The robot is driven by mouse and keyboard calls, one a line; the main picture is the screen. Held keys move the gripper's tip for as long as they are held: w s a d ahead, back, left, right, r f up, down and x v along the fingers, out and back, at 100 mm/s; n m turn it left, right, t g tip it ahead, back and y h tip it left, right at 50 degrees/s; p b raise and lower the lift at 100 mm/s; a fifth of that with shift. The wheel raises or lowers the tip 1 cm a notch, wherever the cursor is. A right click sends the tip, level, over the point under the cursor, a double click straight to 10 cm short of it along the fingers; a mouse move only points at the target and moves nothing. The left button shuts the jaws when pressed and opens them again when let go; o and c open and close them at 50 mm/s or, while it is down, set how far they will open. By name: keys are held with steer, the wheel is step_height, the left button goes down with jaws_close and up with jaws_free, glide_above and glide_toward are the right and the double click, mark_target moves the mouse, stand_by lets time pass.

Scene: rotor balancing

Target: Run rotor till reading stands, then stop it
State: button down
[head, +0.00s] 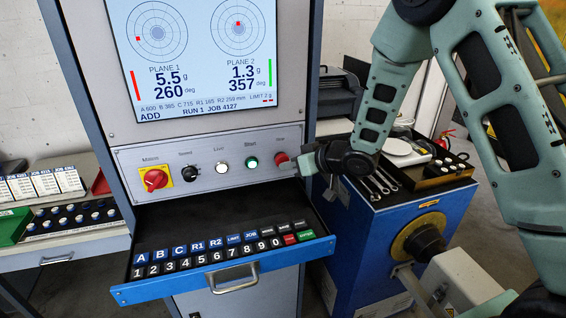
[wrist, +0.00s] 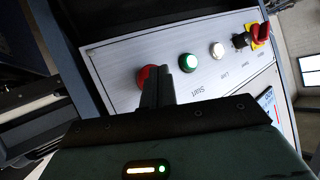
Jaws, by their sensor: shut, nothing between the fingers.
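The screen (head: 190,50) shows plane 1 at 5.5 g, 260 deg with a red bar, and plane 2 at 1.3 g, 357 deg with a green bar. It also reads ADD, RUN 1, JOB 4127, limit 2 g. The red Stop button (head: 281,158) is at the right end of the control panel, with the green Start button (head: 252,162) beside it. My gripper (head: 299,164) is shut and empty, its fingertips at the Stop button. In the wrist view the fingers (wrist: 158,88) partly cover the red button (wrist: 146,76); I cannot tell if they touch.
A white button (head: 221,168), black Speed knob (head: 190,173) and red-and-yellow switch (head: 155,179) line the panel. An open blue drawer of keys (head: 325,240) juts out below. A blue machine (head: 366,262) with a yellow-rimmed round part (head: 408,240) stands at right, tools on top.

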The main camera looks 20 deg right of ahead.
steer(key=shift+w, duration=0.4)
stand_by(0.3)
steer(key=shift+s, duration=0.85)
steer(key=s+b, duration=0.1)
steer(key=s, duration=0.4)
stand_by(0.4)
stand_by(0.5)
